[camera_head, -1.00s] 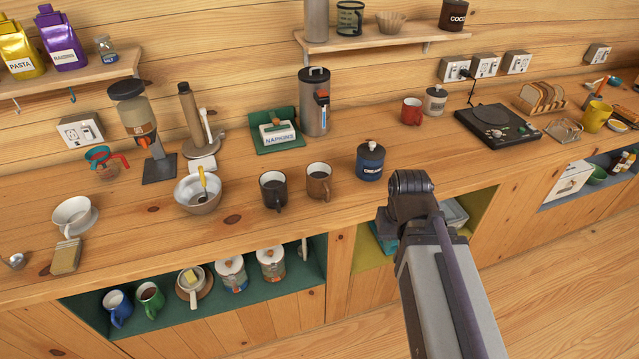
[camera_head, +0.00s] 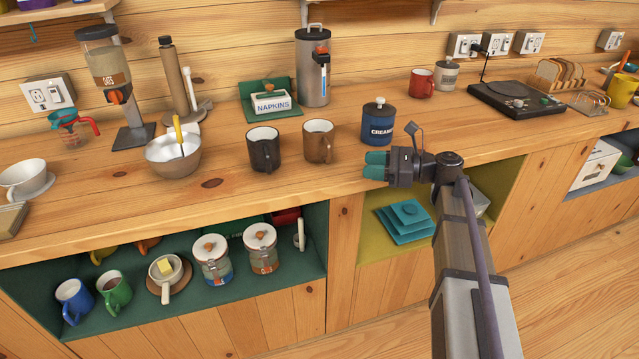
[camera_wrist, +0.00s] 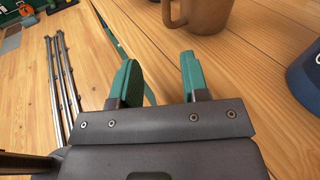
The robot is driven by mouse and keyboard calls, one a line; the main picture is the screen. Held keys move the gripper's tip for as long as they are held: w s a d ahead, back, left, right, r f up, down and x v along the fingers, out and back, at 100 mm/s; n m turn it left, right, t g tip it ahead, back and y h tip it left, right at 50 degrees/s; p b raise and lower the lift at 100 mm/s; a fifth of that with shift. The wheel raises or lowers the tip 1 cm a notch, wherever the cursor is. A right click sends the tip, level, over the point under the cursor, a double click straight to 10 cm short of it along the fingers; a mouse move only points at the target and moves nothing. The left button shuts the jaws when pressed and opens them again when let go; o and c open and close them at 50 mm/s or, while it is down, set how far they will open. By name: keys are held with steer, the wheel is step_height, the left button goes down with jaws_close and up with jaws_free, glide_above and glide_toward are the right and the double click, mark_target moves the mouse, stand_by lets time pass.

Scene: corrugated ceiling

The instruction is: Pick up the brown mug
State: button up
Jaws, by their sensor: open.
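The brown mug (camera_head: 318,141) stands upright on the wooden counter, just right of a black mug (camera_head: 264,149). In the wrist view the brown mug (camera_wrist: 207,12) shows only its lower part and handle at the top, beyond my fingertips. My gripper (camera_head: 376,165) is at the counter's front edge, to the right of the brown mug and apart from it. Its two green fingers (camera_wrist: 158,75) are open with nothing between them.
A blue creamer jar (camera_head: 378,124) stands right of the brown mug, close behind my gripper. A bowl (camera_head: 174,158) with a yellow-handled utensil is left of the black mug. The counter in front of the mugs is clear.

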mark_target(321, 145)
steer(key=shift+w+d+f+m+y, duration=0.1)
steer(key=shift+w+d+m+y, duration=0.35)
steer(key=shift+w+m, duration=0.15)
steer(key=shift+r, duration=0.35)
steer(key=shift+s+a+r, duration=0.1)
steer(key=shift+a, duration=0.05)
steer(key=x, duration=1)
steer(key=shift+a, duration=0.35)
steer(key=shift+d, duration=0.1)
jaws_close()
